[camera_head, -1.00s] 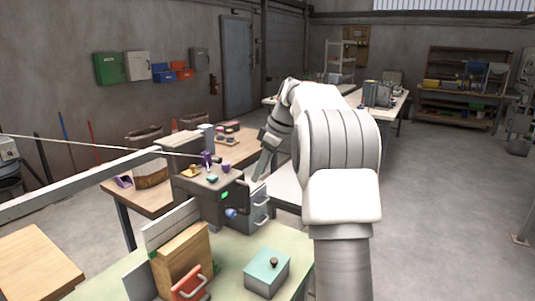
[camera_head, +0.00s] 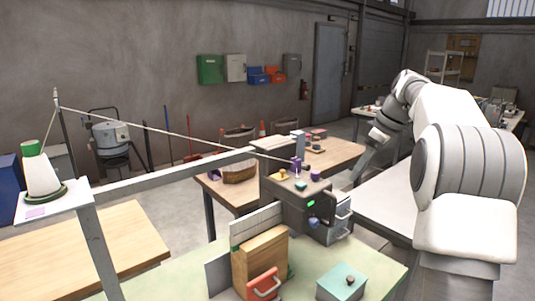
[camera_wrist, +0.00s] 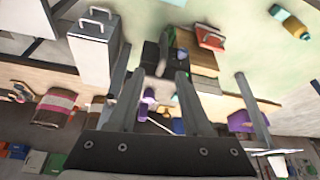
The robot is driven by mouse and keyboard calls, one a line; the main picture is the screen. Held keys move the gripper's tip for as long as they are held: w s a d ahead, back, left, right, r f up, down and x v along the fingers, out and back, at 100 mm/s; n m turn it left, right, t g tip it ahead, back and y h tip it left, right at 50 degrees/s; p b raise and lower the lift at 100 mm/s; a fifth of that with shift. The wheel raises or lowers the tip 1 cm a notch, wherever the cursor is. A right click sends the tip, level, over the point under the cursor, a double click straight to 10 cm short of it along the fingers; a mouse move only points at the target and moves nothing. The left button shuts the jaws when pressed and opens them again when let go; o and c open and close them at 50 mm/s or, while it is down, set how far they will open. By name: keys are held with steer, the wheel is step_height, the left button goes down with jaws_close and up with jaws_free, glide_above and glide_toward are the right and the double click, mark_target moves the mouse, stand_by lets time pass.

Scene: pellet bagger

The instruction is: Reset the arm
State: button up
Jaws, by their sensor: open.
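My arm rises at the right of the head view and bends over toward the benches. My gripper (camera_head: 362,158) hangs at its end, small, beside the dark machine (camera_head: 292,208). In the wrist view my gripper (camera_wrist: 182,74) has its fingers spread, with nothing clearly held between them. The wrist view is tilted, and benches and small items show beyond the fingers. The head view does not show clearly whether the gripper touches anything.
A wooden box with a red handle (camera_head: 262,250) and a teal box (camera_head: 342,282) stand on the green bench. Small purple items top the machine. A pale beam (camera_head: 170,172) crosses at left. A white table (camera_head: 385,208) lies under my arm.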

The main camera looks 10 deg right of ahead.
steer(key=s+a+r+m+h, duration=0.25)
steer(key=s+a+m, duration=0.25)
steer(key=s+a, duration=1)
steer(key=s+a+f+m+t, duration=0.1)
steer(key=s+f, duration=0.3)
steer(key=s, duration=0.4)
steer(key=s+a+f+m+t, duration=0.1)
steer(key=s+a+f+m, duration=0.1)
steer(key=s+f, duration=0.3)
steer(key=s+a, duration=0.1)
steer(key=s, duration=0.3)
steer(key=shift+s+a, duration=0.15)
steer(key=shift+s, duration=0.1)
steer(key=shift+h, duration=0.25)
steer(key=shift+c, duration=0.2)
